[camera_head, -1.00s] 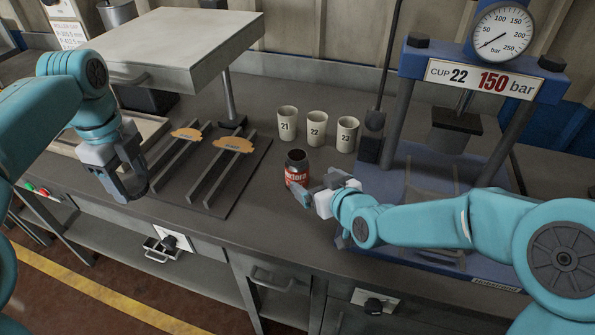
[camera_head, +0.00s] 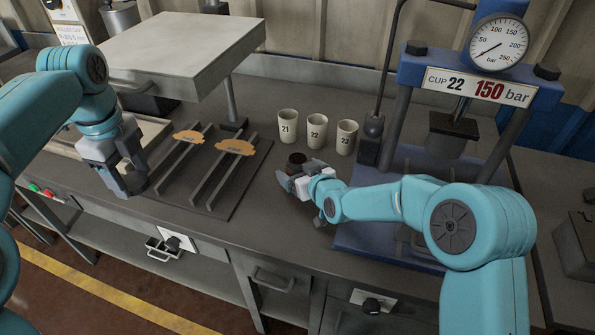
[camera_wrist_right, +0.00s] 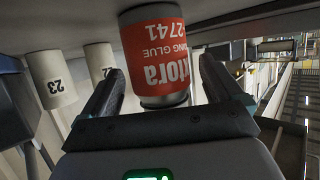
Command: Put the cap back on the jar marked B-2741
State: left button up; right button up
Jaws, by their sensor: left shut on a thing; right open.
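The jar (camera_head: 297,158) stands on the bench with its dark mouth open at the top. In the right wrist view the jar (camera_wrist_right: 162,55) appears upside down, with a red label reading "2741" and "ING GLUE"; the rest of the marking is out of sight. My right gripper (camera_head: 294,174) is open, with one finger on each side of the jar; contact is not clear. My left gripper (camera_head: 127,186) points down above the bench's left part, shut on a small dark thing. The fingers mostly hide it, so I cannot confirm that it is the cap.
Cups 21 (camera_head: 288,126), 22 (camera_head: 316,131) and 23 (camera_head: 346,137) stand behind the jar. A dark rack (camera_head: 228,196) with two tan pieces lies between my grippers. The blue press (camera_head: 480,95) stands right. Bare bench lies in front of the jar.

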pick_arm(q)
jog(key=shift+r, duration=0.15)
pick_arm(e)
jog(key=shift+w+a+f, duration=0.3)
jog(key=shift+w, duration=0.25)
